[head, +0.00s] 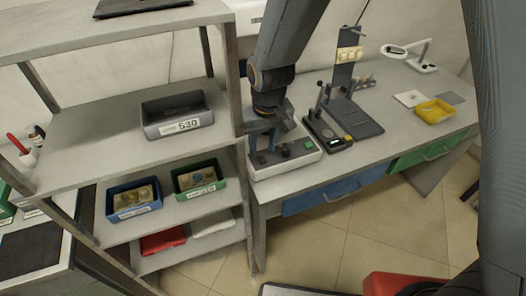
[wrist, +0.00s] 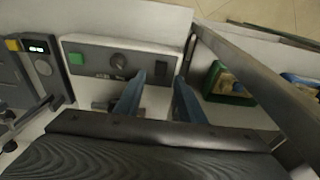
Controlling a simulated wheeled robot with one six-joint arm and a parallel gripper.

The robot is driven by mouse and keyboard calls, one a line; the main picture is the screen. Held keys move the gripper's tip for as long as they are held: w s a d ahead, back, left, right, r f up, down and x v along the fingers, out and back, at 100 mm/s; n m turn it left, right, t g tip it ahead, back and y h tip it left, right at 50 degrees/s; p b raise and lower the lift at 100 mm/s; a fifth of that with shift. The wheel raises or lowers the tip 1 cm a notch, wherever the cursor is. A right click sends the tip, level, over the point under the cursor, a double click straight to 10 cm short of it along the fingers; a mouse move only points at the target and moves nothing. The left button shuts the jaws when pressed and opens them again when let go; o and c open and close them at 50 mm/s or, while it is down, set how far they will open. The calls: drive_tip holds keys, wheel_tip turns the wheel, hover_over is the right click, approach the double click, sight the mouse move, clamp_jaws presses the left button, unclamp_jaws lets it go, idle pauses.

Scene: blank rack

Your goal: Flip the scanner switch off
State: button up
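The scanner (head: 262,174) is a pale box with a dark control panel, standing at the left end of the workbench. In the wrist view, its front panel (wrist: 97,48) carries a green button (wrist: 76,58), a round dark knob (wrist: 118,60) and a dark rocker switch (wrist: 161,68) at the right. I cannot tell the switch's position. My gripper (head: 266,143) is over the scanner's left part. In the wrist view, my gripper (wrist: 160,80) is open and empty, its two blue fingers apart on either side of the switch's line. Contact cannot be told.
A shelf rack (head: 228,85) stands close on the left, with a grey bin (head: 178,126), a blue bin (head: 133,213) and a green bin (head: 199,194). A dark scale-like device (head: 328,134) stands just right of the scanner. A yellow tray (head: 434,112) lies farther right.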

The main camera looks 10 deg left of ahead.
sight(264, 162)
drive_tip(key=shift+s+d+r+b, duration=0.1)
drive_tip(key=shift+s+r+b, duration=0.1)
drive_tip(key=shift+r, duration=0.9)
drive_tip(key=shift+s+d+r+b, duration=0.1)
drive_tip(key=shift+r+b, duration=0.05)
drive_tip(key=shift+r, duration=0.9)
drive_tip(key=s+d+r+m, duration=0.1)
drive_tip(key=s+d+m, duration=0.2)
drive_tip(key=d, duration=1.1)
drive_tip(key=s+d+r+m+h, duration=0.1)
drive_tip(key=s+d+m, duration=0.2)
drive_tip(key=d, duration=1.1)
drive_tip(key=shift+s+b, duration=0.3)
drive_tip(key=shift+s, duration=0.65)
drive_tip(key=shift+r, duration=0.1)
